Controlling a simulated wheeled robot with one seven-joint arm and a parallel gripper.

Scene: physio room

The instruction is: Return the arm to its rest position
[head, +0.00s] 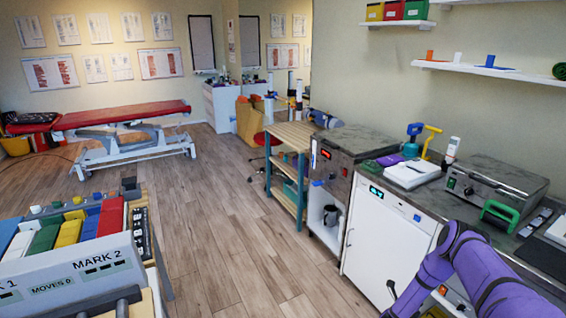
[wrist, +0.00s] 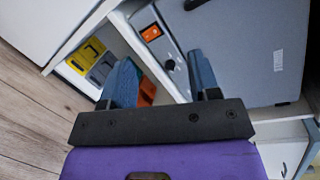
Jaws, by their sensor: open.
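My purple arm (head: 470,270) shows at the bottom right of the head view, in front of the counter. Its end runs low, beside the white cabinet door, and the gripper's fingers are not clear there. In the wrist view my gripper (wrist: 163,85) has two blue-grey fingers spread apart on a dark bar. Nothing is held between the fingers. Behind them are a grey panel (wrist: 250,50) with an orange switch (wrist: 152,32) and an open shelf space.
In the head view the counter (head: 400,195) carries a white scale-like device (head: 411,173), a steel appliance (head: 495,185) and a green-handled item (head: 500,213). A white cabinet (head: 385,240) stands below. A red treatment table (head: 120,115) is at the back left. The wooden floor (head: 225,235) between is clear.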

